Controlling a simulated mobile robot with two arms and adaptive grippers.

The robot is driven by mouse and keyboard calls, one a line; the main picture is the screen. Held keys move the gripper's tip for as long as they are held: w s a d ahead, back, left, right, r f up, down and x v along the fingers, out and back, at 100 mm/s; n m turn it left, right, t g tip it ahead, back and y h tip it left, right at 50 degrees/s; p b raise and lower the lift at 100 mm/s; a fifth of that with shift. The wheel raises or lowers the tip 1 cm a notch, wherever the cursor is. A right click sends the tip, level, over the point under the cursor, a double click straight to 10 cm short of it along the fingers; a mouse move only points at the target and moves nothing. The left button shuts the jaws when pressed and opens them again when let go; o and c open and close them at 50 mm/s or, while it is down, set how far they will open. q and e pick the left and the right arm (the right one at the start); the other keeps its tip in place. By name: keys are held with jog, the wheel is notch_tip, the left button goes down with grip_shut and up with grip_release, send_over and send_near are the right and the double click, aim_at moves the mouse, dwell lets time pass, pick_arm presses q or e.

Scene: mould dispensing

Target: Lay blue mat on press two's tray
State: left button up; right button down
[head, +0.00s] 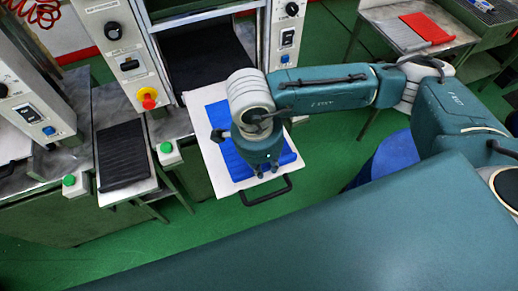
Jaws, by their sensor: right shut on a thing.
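The blue mat (217,116) is over the white tray (217,178), which sticks out from the front of a press and has a black handle (267,197). The mat looks roughly flat and in line with the tray, with white tray showing around it. I cannot tell whether it touches the tray all over. My right gripper (262,170) points down over the front part of the mat and is shut on it. The fingertips and part of the mat are hidden under the gripper and wrist. My left gripper is not in view.
Green buttons (166,147) stand beside the presses. A red mat (427,28) and a grey mat (400,36) lie on a table at the upper right. Green floor is open in front of the tray.

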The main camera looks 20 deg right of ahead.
jog(key=shift+w+f, duration=0.1)
jog(key=shift+w, duration=0.15)
jog(key=shift+f, duration=0.2)
jog(key=shift+w+f+b, duration=0.4)
jog(key=shift+f+b, duration=0.05)
jog(key=shift+b, duration=0.1)
jog(key=shift+w+a+f+b, duration=0.1)
jog(key=shift+w+f+b, duration=0.25)
jog(key=shift+w+f, duration=0.45)
jog(key=w+f, duration=0.1)
jog(key=w+f+b, duration=0.1)
jog(key=w, duration=0.1)
jog(key=shift+w+f+b, duration=0.15)
jog(key=shift+w+b, duration=0.1)
jog(key=shift+b, duration=0.05)
jog(key=w+f+b, duration=0.1)
jog(key=w+b, duration=0.1)
jog(key=b, duration=0.1)
jog(key=shift+a+f, duration=0.1)
jog(key=shift+f, duration=0.3)
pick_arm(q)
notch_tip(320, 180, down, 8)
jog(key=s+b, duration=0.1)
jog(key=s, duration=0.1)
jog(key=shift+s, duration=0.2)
pick_arm(e)
jog(key=shift+w+f, duration=0.2)
jog(key=shift+w, duration=0.3)
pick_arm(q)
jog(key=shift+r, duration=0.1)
